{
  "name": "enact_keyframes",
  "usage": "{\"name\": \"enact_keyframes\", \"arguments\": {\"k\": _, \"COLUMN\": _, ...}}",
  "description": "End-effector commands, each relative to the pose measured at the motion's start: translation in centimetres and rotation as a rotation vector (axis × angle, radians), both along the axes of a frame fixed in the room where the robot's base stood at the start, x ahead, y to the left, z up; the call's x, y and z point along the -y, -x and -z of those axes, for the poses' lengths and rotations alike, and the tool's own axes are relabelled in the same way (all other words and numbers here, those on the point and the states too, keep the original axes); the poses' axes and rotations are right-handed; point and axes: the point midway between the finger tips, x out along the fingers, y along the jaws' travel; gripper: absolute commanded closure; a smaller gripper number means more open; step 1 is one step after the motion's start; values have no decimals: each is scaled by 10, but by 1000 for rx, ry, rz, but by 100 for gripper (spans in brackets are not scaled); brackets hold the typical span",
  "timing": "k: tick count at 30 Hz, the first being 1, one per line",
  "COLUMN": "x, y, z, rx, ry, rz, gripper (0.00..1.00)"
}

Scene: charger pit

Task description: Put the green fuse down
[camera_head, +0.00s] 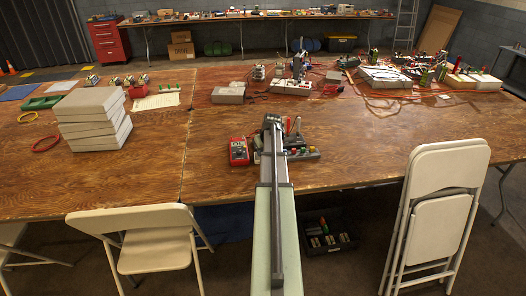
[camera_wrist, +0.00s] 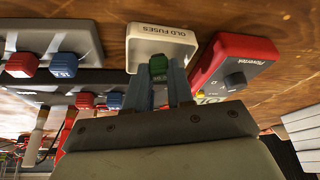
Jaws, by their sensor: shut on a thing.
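The green fuse (camera_wrist: 158,68) is between the two fingertips of my gripper (camera_wrist: 157,80), which is shut on it. A white bin marked "OLD FUSES" (camera_wrist: 160,38) is right beyond the fingertips in the wrist view. The fuse overlaps the bin's open side in the picture; I cannot tell whether it is inside or above it. In the head view my gripper (camera_head: 272,122) is over the table near its front edge, and my own arm hides the fuse and most of what lies below.
A red multimeter (camera_head: 239,152) lies close by, also in the wrist view (camera_wrist: 234,65). Grey fuse holders with red fuses (camera_wrist: 22,64) and blue fuses (camera_wrist: 63,66) are on the other side. A stack of pale boxes (camera_head: 94,119) stands at left. Bare tabletop (camera_head: 210,135) lies left of the multimeter.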

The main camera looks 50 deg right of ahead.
Motion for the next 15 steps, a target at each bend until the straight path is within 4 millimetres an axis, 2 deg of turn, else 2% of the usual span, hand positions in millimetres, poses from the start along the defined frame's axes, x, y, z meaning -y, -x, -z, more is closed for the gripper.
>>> {"name": "enact_keyframes", "arguments": {"k": 15, "x": 0, "y": 0, "z": 11, "rx": 1, "ry": 0, "rz": 0, "gripper": 100}}
